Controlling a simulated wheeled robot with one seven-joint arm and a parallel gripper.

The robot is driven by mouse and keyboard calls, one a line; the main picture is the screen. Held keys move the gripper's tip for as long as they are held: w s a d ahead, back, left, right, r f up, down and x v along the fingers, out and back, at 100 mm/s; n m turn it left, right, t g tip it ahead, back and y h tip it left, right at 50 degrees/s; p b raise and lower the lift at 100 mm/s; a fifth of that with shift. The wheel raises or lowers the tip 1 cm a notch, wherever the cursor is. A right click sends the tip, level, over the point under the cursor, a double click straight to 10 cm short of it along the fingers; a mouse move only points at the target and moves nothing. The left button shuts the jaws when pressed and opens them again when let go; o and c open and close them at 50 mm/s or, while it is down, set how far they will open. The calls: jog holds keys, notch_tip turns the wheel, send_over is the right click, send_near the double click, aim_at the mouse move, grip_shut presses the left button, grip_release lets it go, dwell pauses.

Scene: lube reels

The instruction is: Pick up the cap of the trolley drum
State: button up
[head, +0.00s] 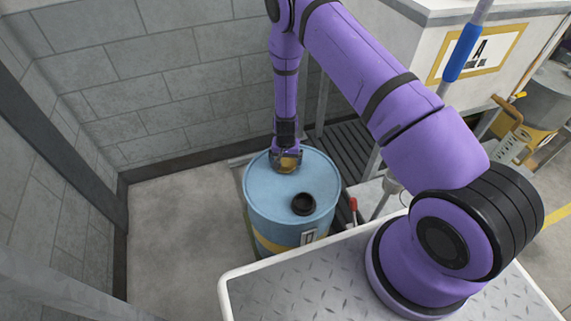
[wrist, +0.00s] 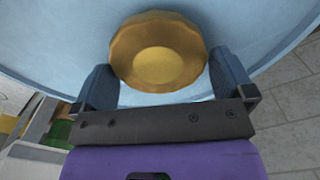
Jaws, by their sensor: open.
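The trolley drum is a blue drum (head: 262,208) with a yellow band, standing on the floor below my arm in the head view. A brass-coloured, scalloped round cap (head: 286,165) is on its top toward the back. The cap (wrist: 158,52) fills the upper middle of the wrist view. My gripper (head: 287,160) is over the cap, pointing down. In the wrist view my gripper (wrist: 163,75) is open, with one finger on each side of the cap. Small gaps seem to show beside it. Whether the fingers touch it I cannot tell.
A black round fitting (head: 303,204) stands on the drum top nearer the camera. A grey block wall (head: 150,85) is behind. A white cabinet marked A (head: 480,52) stands at the right. Floor left of the drum (head: 180,230) is clear.

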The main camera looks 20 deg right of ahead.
jog(key=shift+f, duration=0.3)
jog(key=shift+c, duration=0.5)
jog(key=c, duration=0.6)
jog(key=shift+r, duration=0.1)
